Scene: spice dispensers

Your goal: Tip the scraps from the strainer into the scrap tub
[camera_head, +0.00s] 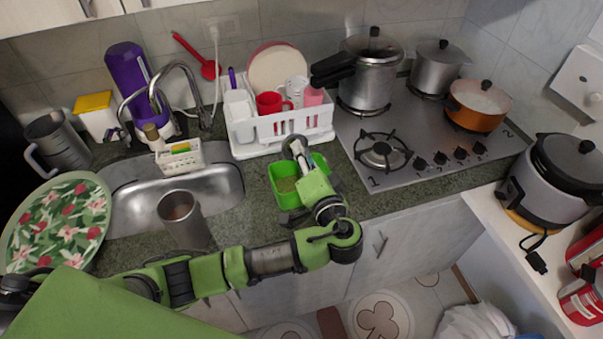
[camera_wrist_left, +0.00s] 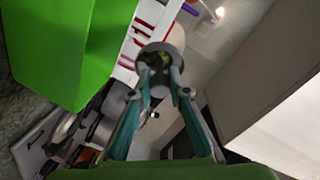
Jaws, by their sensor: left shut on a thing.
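My left gripper (camera_head: 301,158) is shut on a small round greyish thing, which looks like the strainer (camera_wrist_left: 163,50). In the left wrist view it sits between the fingertips (camera_wrist_left: 158,82), with its dark opening facing the camera and greenish bits showing in and near it. A bright green open tub (camera_head: 284,199), likely the scrap tub, stands on the counter right of the sink. The gripper and the strainer appear over or beside its back edge; the exact height is unclear. The tub also shows in the left wrist view (camera_wrist_left: 65,50). My arm hides its right part. My right gripper is not visible.
A white dish rack (camera_head: 285,128) with cups and plates stands behind the tub. The stove (camera_head: 420,135) with several pots is to the right. The sink (camera_head: 215,185), a metal cup (camera_head: 183,222) and a floral tray (camera_head: 60,222) are to the left.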

